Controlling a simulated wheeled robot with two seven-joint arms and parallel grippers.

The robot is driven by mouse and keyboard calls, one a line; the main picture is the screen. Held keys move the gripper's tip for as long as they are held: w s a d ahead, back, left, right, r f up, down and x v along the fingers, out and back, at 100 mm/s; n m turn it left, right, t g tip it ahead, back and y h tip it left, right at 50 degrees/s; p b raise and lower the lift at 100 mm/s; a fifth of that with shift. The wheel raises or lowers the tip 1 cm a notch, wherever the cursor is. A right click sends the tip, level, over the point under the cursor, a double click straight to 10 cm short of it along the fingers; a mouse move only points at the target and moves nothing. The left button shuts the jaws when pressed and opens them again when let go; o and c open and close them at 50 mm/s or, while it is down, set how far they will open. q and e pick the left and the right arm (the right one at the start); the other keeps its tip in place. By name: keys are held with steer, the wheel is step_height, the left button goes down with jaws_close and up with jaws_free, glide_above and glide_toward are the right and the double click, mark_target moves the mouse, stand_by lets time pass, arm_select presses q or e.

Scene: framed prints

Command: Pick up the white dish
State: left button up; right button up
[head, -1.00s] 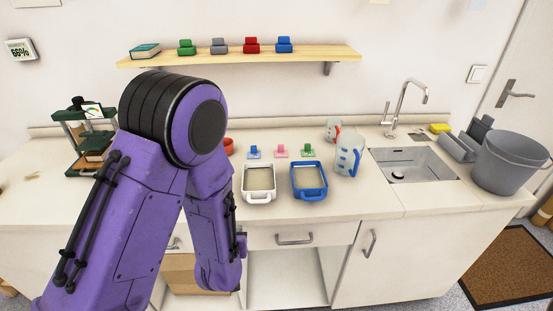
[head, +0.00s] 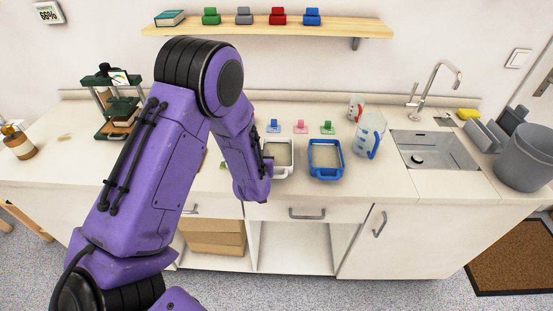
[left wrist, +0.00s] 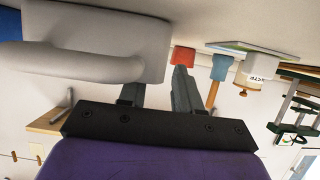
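The white dish (head: 279,158), a rectangular pan with a handle at its near end, stands on the counter. My left forearm covers its left edge and near-left corner in the head view. In the left wrist view the dish (left wrist: 120,30) fills the upper left, large and close, with its handle reaching left. My left gripper (left wrist: 158,85) has its two fingers apart, at the dish's end. The dish hides the tip of one finger, and I cannot tell whether they touch. The left gripper's fingers are hidden in the head view. My right gripper is in neither view.
A blue dish (head: 326,159) stands close to the right of the white one. Small blue, pink and green blocks (head: 300,127) lie behind them. A patterned jug (head: 369,135), a sink (head: 434,150) and a grey bucket (head: 524,158) are farther right. A shelf (head: 262,27) hangs above.

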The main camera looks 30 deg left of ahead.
arm_select(q)
steer(key=shift+d, duration=0.15)
jaws_close()
steer(key=shift+r, duration=0.2)
steer(key=shift+w+r+b, duration=0.1)
steer(key=shift+r+b, duration=0.35)
steer(key=shift+r, duration=1.05)
steer(key=w+d+r, duration=0.1)
steer(key=d+r, duration=0.8)
steer(key=d, duration=0.5)
steer(key=shift+r, duration=0.4)
